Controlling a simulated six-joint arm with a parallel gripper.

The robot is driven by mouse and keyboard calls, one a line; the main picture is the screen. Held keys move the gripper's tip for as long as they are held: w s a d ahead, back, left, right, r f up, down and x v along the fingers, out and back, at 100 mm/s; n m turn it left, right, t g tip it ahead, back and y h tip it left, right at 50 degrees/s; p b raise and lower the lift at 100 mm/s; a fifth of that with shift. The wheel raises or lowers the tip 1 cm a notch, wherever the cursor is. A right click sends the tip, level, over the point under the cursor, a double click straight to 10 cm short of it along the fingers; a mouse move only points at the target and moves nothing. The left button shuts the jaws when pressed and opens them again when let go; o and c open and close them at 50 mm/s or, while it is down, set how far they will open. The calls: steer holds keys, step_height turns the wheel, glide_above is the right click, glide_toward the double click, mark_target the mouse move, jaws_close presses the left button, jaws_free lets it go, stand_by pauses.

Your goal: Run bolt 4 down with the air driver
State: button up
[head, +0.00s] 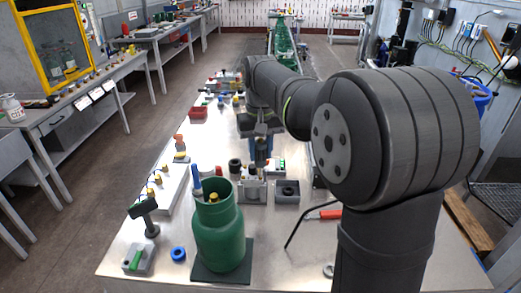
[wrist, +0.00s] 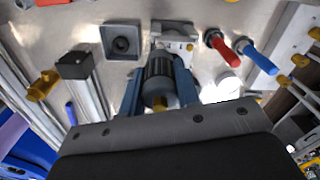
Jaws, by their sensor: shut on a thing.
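My gripper (head: 262,150) is shut on a dark ribbed cylindrical tool, which looks like the air driver (wrist: 158,75). In the wrist view my two blue fingers (wrist: 159,92) lie on either side of it, and a yellow end faces the camera. The driver points down at a light metal block (head: 253,189), which also shows past the driver in the wrist view (wrist: 174,31). The driver's far end and its contact with the block are hidden. I cannot make out bolt 4 or its number.
A dark square tray (head: 287,192) stands right of the block. A green cylinder (head: 219,240) with its top open stands in front on a dark mat. A black T-shaped tool (head: 145,216) stands front left. A red-handled tool (head: 325,214) lies front right.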

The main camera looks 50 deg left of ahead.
steer(key=shift+f, duration=0.7)
stand_by(2.0)
steer(key=shift+r, duration=3.2)
